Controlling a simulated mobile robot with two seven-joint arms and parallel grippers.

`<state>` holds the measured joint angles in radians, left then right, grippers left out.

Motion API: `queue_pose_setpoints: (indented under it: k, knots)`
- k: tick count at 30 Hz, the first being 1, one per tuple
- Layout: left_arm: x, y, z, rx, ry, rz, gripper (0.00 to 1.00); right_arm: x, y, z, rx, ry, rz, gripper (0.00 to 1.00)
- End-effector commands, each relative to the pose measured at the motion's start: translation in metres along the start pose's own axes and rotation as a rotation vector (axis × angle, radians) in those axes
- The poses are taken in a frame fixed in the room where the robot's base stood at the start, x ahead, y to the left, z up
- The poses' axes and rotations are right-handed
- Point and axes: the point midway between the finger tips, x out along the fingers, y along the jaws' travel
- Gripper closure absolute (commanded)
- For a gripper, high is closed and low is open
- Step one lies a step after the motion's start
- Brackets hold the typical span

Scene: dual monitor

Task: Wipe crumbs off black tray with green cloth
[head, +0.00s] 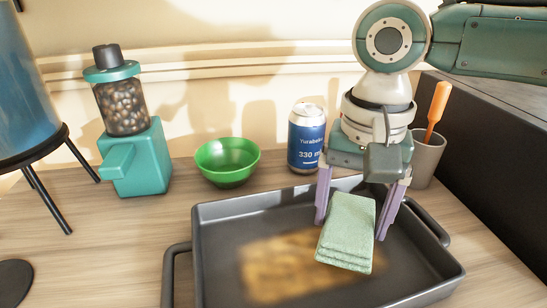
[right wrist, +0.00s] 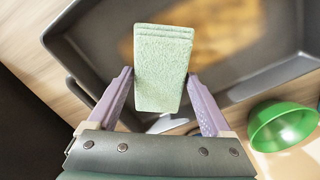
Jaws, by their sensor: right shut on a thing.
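The black tray (head: 213,250) lies on the wooden counter, and its inside also shows in the right wrist view (right wrist: 85,45). A blurry brown patch of crumbs (head: 283,268) covers part of its floor; it also shows in the right wrist view (right wrist: 190,20). The folded green cloth (head: 346,232) is between the purple fingers of my right gripper (head: 352,215), over the right part of the tray beside the patch. The right gripper is shut on the cloth, which fills the right wrist view's middle (right wrist: 163,68). I cannot tell whether the cloth touches the tray floor. My left gripper is not in view.
A green bowl (head: 228,163), a blue can (head: 306,138) and a teal grinder (head: 135,150) stand behind the tray. A grey cup (head: 427,160) with an orange-handled tool is at the right, near a dark block (head: 490,170). Bare counter shows left of the tray.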

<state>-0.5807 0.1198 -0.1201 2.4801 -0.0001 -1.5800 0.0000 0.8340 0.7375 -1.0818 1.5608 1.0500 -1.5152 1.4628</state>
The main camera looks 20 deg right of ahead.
Motion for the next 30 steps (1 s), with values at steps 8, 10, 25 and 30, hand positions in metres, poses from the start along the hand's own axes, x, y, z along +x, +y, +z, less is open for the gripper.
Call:
queue_pose_setpoints:
  k: [8,10,25,30]
  knots:
    - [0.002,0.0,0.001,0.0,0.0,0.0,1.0,0.006,0.0,0.0,0.001,0.001,-0.001,0.61]
    - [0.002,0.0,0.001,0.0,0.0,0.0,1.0,0.007,0.0,0.0,0.001,0.001,-0.001,0.61]
    - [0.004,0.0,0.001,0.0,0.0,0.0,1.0,0.016,0.0,0.0,0.0,0.0,0.0,0.61]
    - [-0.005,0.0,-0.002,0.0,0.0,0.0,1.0,0.012,-0.008,0.006,-0.001,-0.001,0.0,0.61]
